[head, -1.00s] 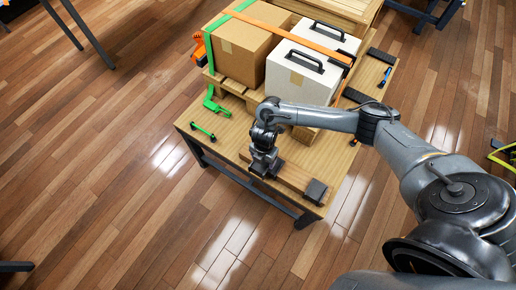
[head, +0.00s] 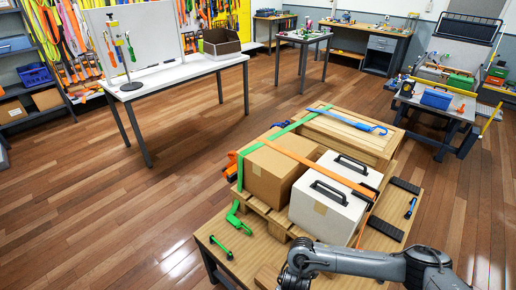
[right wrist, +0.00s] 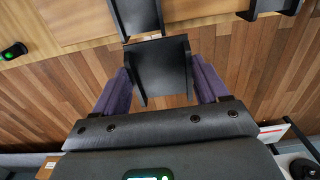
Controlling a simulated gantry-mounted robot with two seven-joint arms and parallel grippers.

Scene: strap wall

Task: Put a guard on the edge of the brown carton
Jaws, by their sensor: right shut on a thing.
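The brown carton (head: 272,178) stands on a wooden pallet on the table, left of a white box (head: 328,197) with black handles. An orange strap (head: 300,156) crosses the tops of both. A green strap (head: 245,158) runs at the carton's far left side. My right gripper (right wrist: 163,88) has purple fingers in the right wrist view, shut on a black angled guard (right wrist: 162,66) between them. In the head view only my right arm shows at the bottom; that gripper is out of frame. More black guards show beyond the held one (right wrist: 137,16). My left gripper is not in view.
A wooden crate (head: 345,135) with a blue strap stands behind the carton. Black strips (head: 385,228) and a blue-black tool (head: 411,207) lie at the table's right. A green ratchet piece (head: 238,221) is at the front left. Floor left of the table is clear.

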